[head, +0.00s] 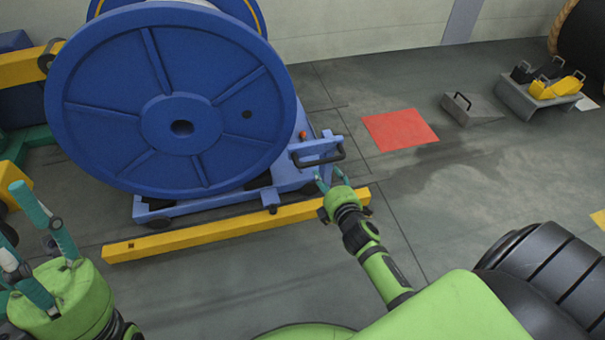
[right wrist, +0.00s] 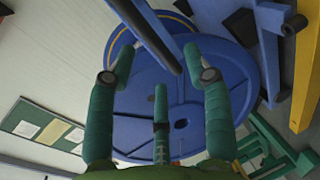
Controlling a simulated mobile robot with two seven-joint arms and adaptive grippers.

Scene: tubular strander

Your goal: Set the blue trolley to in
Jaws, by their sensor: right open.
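The blue trolley (head: 287,178) stands on the floor at centre-left in the head view and carries a big blue reel (head: 215,115). Its handle (head: 318,160), a dark bar on blue arms, sticks out at the right end. My right gripper (head: 329,178) is open just below and in front of the handle, with nothing held. In the right wrist view the dark handle bar (right wrist: 148,32) runs slantwise between the spread teal fingertips (right wrist: 157,60); contact cannot be told. My left gripper (head: 36,230) is at the lower left, fingers spread and empty, away from the trolley.
A yellow floor beam (head: 215,232) runs along the trolley's near side. A red floor patch (head: 400,130), a grey wedge (head: 470,108) and a grey stand with yellow and black items (head: 518,102) are to the right. A black ribbed cylinder (head: 550,265) is at lower right. Mid-right floor is clear.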

